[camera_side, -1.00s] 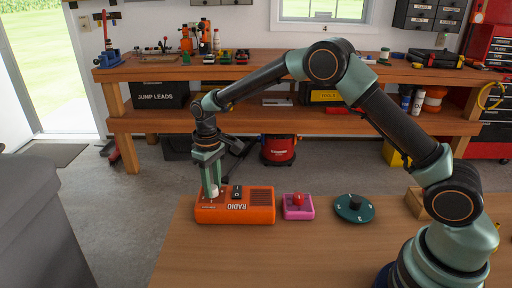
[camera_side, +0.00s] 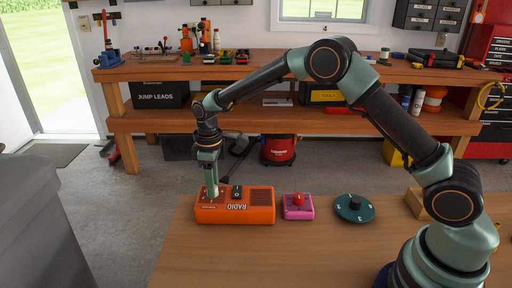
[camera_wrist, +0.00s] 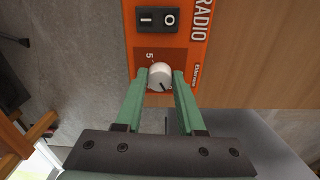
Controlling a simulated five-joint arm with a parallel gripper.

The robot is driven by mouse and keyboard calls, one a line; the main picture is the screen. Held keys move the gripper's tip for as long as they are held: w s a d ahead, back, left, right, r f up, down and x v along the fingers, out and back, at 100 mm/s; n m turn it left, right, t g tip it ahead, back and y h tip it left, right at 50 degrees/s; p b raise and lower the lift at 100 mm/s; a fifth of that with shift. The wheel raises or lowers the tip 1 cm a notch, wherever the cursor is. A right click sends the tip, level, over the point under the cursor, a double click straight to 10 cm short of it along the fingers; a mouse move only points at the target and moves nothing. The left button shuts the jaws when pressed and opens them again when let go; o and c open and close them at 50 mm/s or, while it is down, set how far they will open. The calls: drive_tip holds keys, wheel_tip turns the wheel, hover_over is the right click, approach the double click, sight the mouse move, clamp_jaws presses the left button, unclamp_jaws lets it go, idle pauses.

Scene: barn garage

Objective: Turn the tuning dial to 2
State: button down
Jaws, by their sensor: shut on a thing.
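The orange radio (camera_side: 250,209) lies on the wooden table's left part; it also shows in the wrist view (camera_wrist: 187,48). Its white tuning dial (camera_wrist: 160,76) is a round knob with a dark pointer mark, aimed toward the lower right in the wrist view. A digit that looks like 5 shows just above the dial; other digits are hidden or unreadable. My gripper (camera_wrist: 160,78) points down with one green finger on each side of the dial, shut on it. In the side view my gripper (camera_side: 211,194) hides most of the dial.
A black rocker switch (camera_wrist: 158,19) sits on the radio near the dial. A pink box with a red button (camera_side: 298,201) and a green round dial plate (camera_side: 354,214) stand to the right. The front of the table is clear.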

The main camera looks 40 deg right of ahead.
drive_tip(key=shift+w+a, duration=0.1)
drive_tip(key=shift+w, duration=0.05)
drive_tip(key=c, duration=0.5)
unclamp_jaws()
drive_tip(key=shift+r, duration=0.1)
drive_tip(key=shift+s+r, duration=0.2)
drive_tip(key=shift+r, duration=5.8)
